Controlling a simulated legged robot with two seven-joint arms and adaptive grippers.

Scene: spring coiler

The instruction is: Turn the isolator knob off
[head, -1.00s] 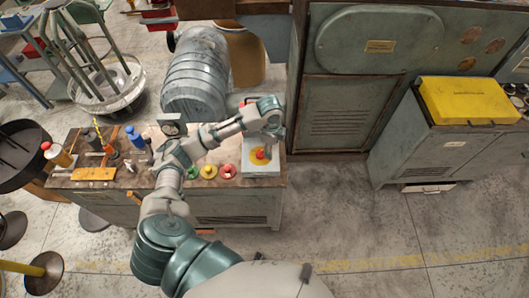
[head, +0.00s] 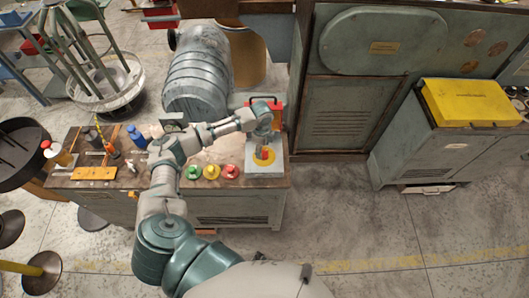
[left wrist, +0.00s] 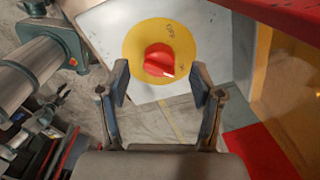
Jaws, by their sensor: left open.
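The isolator knob (head: 265,154) is red and sits on a round yellow plate on a light grey box (head: 278,168) at the bench's right end. In the left wrist view the knob (left wrist: 158,59) has a white mark on its lower right edge, towards the side of the lower of two printed labels. The upper label reads OFF. My left gripper (left wrist: 160,78) is open and empty. Its fingers spread to either side below the knob in that view, apparently apart from it. In the head view my left gripper (head: 264,138) is just above the knob. My right gripper is not in view.
Green (head: 192,172), yellow (head: 211,172) and red (head: 231,172) buttons line the bench left of the box. A red case (head: 274,108) stands close behind it. A tall green cabinet (head: 345,110) rises to the right. Open floor lies right of the bench.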

